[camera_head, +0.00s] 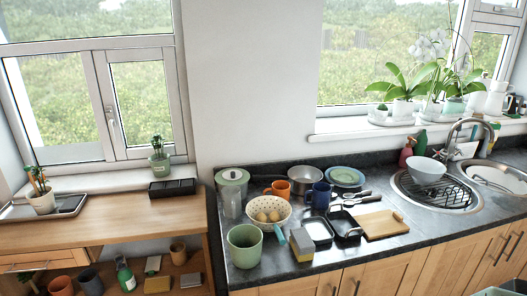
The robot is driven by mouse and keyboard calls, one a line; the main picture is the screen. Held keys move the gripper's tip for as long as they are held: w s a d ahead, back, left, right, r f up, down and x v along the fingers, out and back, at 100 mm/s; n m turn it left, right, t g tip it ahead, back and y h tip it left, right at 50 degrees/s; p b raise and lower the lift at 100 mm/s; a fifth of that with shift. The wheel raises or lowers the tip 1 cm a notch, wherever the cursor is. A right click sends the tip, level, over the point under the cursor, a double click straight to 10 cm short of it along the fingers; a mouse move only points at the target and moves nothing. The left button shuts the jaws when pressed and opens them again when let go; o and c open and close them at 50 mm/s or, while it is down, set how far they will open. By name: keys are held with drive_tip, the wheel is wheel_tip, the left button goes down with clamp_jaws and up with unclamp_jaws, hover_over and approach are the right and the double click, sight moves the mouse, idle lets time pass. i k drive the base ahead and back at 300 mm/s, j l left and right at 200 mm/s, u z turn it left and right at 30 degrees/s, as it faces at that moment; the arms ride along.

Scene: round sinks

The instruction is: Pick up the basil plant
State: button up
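No plant here can be told for certain as basil. A small leafy plant in a green pot (158,160) stands on the left window sill, above the wooden cabinet. Potted white orchids (432,80) stand on the right window sill. My gripper is not in view.
The wooden cabinet top (120,226) is mostly clear, with a black box (172,188) at its back right. The dark counter (310,264) is crowded with a green pot (244,245), a colander (269,214), mugs, pans and a cutting board (381,224). Round sinks (437,192) are at right.

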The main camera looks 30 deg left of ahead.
sight(160, 163)
drive_tip(key=u, duration=1.85)
drive_tip(key=z, duration=0.45)
drive_tip(key=i+j+z, duration=0.15)
drive_tip(key=z, duration=0.35)
drive_tip(key=i+j+z, duration=0.1)
drive_tip(key=j+z, duration=0.15)
drive_tip(key=z, duration=0.2)
drive_tip(key=i+j+z, duration=0.15)
drive_tip(key=j+z, duration=0.2)
drive_tip(key=j, duration=0.4)
drive_tip(key=j+z, duration=0.4)
drive_tip(key=j, duration=1.9)
drive_tip(key=i+z, duration=0.05)
drive_tip(key=i, duration=0.05)
